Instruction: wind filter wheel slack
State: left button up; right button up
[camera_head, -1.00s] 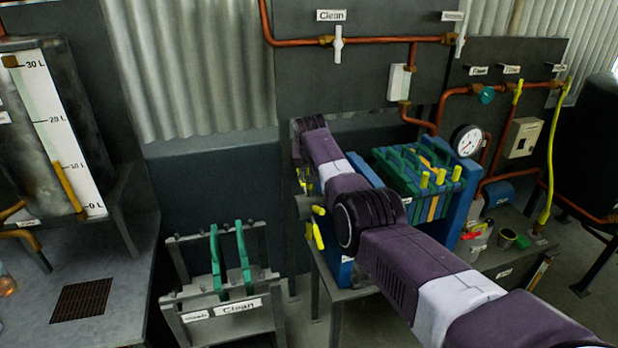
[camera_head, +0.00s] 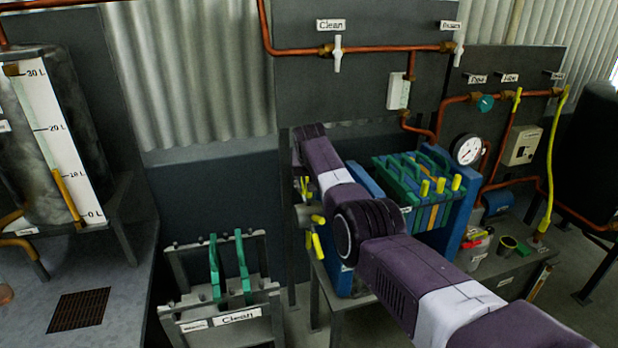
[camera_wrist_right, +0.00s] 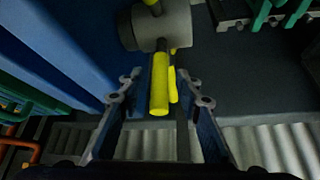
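The filter press (camera_head: 462,222) has blue end frames and a pack of green, blue and orange plates with yellow handles. Its wheel is a grey hub (camera_head: 304,214) with yellow bar handles (camera_head: 317,245) on the press's left side, partly hidden by my right arm. In the right wrist view the grey hub (camera_wrist_right: 165,27) is at the top. A yellow handle (camera_wrist_right: 159,92) points from it between the fingers of my right gripper (camera_wrist_right: 161,80). The fingers are apart, with gaps beside the handle. The head view hides this gripper behind my arm. My left gripper is not in view.
A tank with a litre scale (camera_head: 55,140) stands at far left. Copper pipes, valves and a pressure gauge (camera_head: 467,150) are behind and right of the press. A yellow hose (camera_head: 552,165) hangs at right.

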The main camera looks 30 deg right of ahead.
jog(key=v, duration=1.1)
jog(key=shift+s+r, duration=0.2)
jog(key=shift+r, duration=0.05)
dwell(0.4)
